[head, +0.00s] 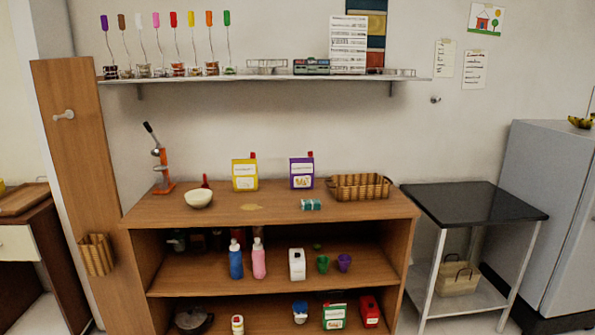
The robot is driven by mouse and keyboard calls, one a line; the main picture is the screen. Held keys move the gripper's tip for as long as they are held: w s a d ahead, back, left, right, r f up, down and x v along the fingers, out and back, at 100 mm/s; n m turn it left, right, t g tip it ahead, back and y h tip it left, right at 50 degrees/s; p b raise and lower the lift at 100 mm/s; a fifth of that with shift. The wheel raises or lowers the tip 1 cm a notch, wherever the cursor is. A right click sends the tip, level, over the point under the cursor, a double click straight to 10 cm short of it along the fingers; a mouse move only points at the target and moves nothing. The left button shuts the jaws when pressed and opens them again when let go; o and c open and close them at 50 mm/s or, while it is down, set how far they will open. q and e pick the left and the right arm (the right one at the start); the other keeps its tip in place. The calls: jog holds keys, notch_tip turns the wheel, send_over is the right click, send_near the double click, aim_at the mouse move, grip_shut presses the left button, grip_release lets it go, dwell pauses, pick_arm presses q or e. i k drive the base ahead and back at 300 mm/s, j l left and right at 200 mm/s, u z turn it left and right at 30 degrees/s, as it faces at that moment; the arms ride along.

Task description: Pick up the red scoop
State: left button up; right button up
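I cannot tell for sure which thing is the red scoop. A small red upright piece (206,181) stands just behind the cream bowl (198,198) on the wooden cabinet top; its lower part is hidden by the bowl. Small red pieces also stick up at the right top corners of the yellow box (245,176) and the purple box (302,173). A red-topped thin stem (173,19) stands in a row of coloured ones on the wall shelf. Neither of my grippers is in view.
The cabinet top (260,215) also holds an orange lever press (162,170), a wicker basket (359,187) and a small green-white packet (310,204). Bottles and cups stand on the shelf below. A black-topped table (470,203) and a grey fridge (545,190) are at right.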

aim_at(206, 186)
jog(key=i+j+u, duration=0.15)
jog(key=i+j, duration=0.6)
